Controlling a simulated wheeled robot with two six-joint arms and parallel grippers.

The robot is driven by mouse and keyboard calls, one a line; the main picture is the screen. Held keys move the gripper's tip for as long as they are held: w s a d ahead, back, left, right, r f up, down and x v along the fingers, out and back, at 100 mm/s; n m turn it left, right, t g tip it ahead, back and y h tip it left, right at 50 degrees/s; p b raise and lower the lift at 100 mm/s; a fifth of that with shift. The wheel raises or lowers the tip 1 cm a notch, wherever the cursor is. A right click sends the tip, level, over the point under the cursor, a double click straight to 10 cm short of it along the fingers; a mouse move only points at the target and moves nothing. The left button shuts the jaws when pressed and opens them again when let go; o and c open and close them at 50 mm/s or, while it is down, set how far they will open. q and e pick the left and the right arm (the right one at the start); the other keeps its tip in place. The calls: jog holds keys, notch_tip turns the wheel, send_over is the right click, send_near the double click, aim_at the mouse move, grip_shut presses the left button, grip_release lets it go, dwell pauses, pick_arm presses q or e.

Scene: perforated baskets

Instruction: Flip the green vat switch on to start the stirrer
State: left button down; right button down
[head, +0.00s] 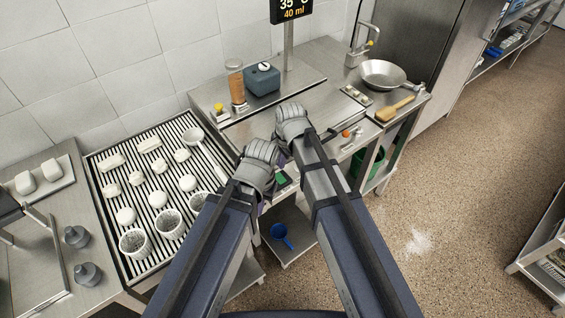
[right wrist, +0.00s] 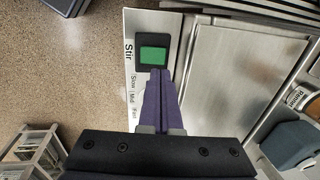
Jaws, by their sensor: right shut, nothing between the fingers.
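The green vat switch (right wrist: 153,55) sits in a black frame on a pale panel marked Stir in the right wrist view. Whether it is on or off, I cannot tell. My right gripper (right wrist: 160,75) is shut and empty, its purple fingertips over the lower edge of the switch; contact is unclear. In the head view my right wrist (head: 292,122) is over the front of the steel vat (head: 240,132). My left wrist (head: 257,168) is just left of it, and its fingers are mostly hidden. A green patch shows between the arms, partly hidden.
A slatted draining table (head: 98,192) with white cheeses and moulds is at left. A blue-grey box (head: 262,80) and an orange-brown jar (head: 236,84) stand behind the vat. A steel pan (head: 383,74) and brush (head: 395,109) are at right.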

aim_at(279, 175)
jog(key=f+b, duration=0.4)
jog(key=f, duration=0.1)
jog(key=shift+w+a+f, duration=0.25)
jog(key=shift+w+a, duration=0.05)
jog(key=shift+w, duration=0.1)
